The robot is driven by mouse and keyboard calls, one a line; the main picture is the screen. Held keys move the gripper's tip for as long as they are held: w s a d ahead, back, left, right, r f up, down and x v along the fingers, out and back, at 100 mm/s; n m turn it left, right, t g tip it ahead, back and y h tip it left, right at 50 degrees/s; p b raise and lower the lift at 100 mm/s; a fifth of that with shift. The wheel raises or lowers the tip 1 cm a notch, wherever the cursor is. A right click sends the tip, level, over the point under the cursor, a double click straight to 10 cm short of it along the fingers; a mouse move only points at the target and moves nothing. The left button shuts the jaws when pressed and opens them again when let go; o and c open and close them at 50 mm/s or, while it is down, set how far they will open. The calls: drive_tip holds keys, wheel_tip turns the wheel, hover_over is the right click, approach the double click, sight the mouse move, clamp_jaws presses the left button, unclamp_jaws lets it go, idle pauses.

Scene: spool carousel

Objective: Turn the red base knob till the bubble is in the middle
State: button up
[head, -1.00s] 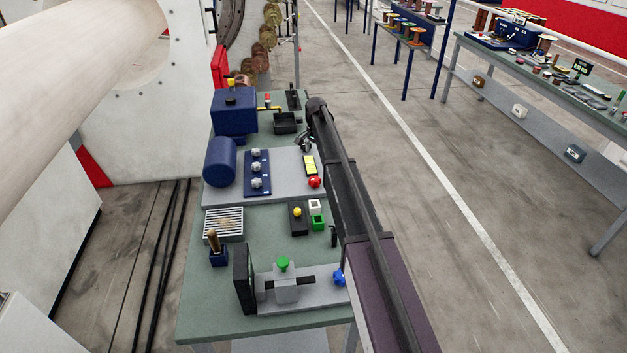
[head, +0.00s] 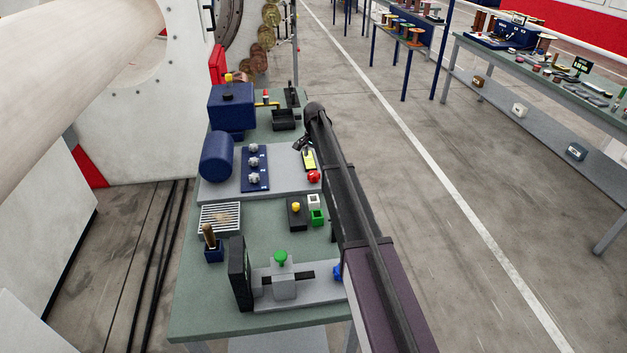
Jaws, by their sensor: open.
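The red base knob (head: 313,176) sits at the right front corner of a grey base plate (head: 222,189) on the green bench. Just behind it is a yellow level vial (head: 309,160) in a dark frame. The bubble is too small to make out, so I cannot tell where it lies. My gripper (head: 299,147) is small and dark in this view, just behind and left of the vial and apart from the red knob. It is open, with nothing visible between its fingers. My arm runs along the right side of the bench.
A blue cylinder (head: 216,155) and a blue panel with several grey knobs (head: 254,168) stand left of the vial. In front are a green knob (head: 281,257) on a grey fixture and a blue knob (head: 338,272), partly hidden by my arm. Open floor lies to the right.

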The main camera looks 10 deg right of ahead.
sight(314, 173)
drive_tip(key=shift+f+b, duration=4.05)
drive_tip(key=shift+f, duration=0.3)
drive_tip(key=shift+c, duration=0.2)
drive_tip(key=c, duration=1.1)
